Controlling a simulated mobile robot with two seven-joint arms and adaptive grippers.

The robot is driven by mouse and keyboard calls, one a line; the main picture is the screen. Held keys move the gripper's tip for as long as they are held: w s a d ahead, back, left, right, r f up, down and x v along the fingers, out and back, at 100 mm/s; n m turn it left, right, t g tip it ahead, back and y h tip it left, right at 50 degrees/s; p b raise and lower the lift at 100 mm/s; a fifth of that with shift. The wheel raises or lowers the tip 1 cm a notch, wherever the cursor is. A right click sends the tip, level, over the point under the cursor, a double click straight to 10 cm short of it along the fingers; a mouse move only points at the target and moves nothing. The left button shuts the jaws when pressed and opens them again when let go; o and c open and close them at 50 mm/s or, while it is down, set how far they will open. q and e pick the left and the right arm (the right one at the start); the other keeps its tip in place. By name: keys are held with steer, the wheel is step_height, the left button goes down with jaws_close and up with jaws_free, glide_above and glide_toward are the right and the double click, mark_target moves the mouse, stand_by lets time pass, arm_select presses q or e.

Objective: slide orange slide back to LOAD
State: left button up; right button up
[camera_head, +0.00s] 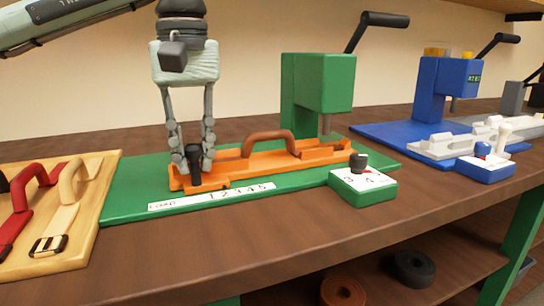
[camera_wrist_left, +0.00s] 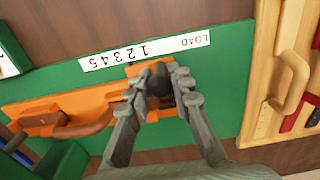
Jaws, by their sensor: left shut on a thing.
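The orange slide (camera_head: 240,165) lies on the green base plate (camera_head: 125,200) of the green press. A black upright knob (camera_head: 195,172) stands at its left end, and a brown handle-shaped piece (camera_head: 270,140) sits on it. My left gripper (camera_head: 194,160) is shut around the knob from above; its fingers partly hide it. In the left wrist view the fingers (camera_wrist_left: 163,82) close on the same knob. The white scale strip (camera_head: 212,197) reads LOAD, then 1 to 5. My right gripper is not in view.
The green press (camera_head: 320,85) stands behind the slide's right part. A green dial box (camera_head: 362,184) is at front right. A wooden board (camera_head: 85,240) with red and cream handles lies left of the plate. A blue press (camera_head: 445,90) is farther right.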

arm_select(q)
steer(key=shift+s+a, duration=0.5)
steer(key=shift+a, duration=0.65)
steer(key=shift+s+a, duration=0.45)
steer(key=shift+a, duration=0.65)
steer(key=shift+s+a, duration=0.5)
steer(key=shift+a, duration=0.65)
steer(key=shift+s+a+p, duration=0.25)
steer(key=shift+a+p, duration=0.15)
steer(key=shift+a, duration=0.15)
steer(key=shift+s+a+p, duration=0.2)
steer(key=shift+a+p, duration=0.15)
steer(key=shift+a, duration=0.2)
steer(key=shift+o, duration=0.4)
steer(key=shift+a, duration=0.15)
steer(key=shift+o, duration=0.5)
steer(key=shift+s+a, duration=0.1)
steer(key=o, duration=0.4)
steer(key=shift+o, duration=1.4)
steer(key=shift+a, duration=0.15)
